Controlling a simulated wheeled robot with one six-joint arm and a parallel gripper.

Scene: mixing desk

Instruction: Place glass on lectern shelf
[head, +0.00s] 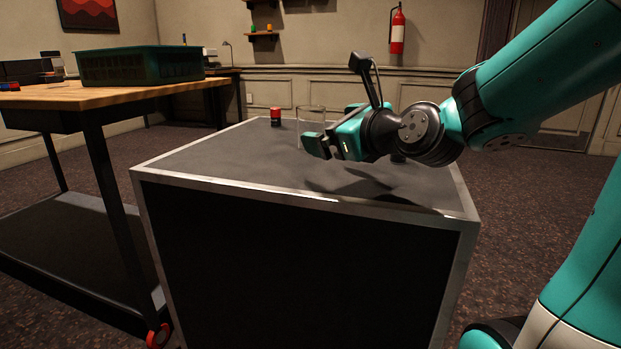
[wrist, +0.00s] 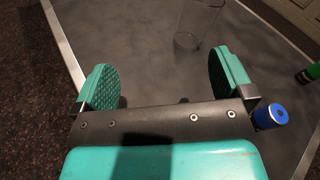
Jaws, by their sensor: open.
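The glass (head: 311,119) is clear and stands upright on the grey top of a metal-edged case (head: 215,160), near its far side. It also shows in the wrist view (wrist: 197,24), at the top, beyond my fingers and nearer the right finger. My gripper (head: 331,138) is open over the case top, with nothing between its fingers (wrist: 162,80). The glass is apart from both fingers in the wrist view. I cannot make out a lectern shelf in either view.
A red can (head: 275,117) stands left of the glass. A blue cylinder (wrist: 270,116) and a green one (wrist: 309,74) are to the right in the wrist view. A wooden table (head: 110,95) with a green crate (head: 140,65) stands at left. The case's front top is clear.

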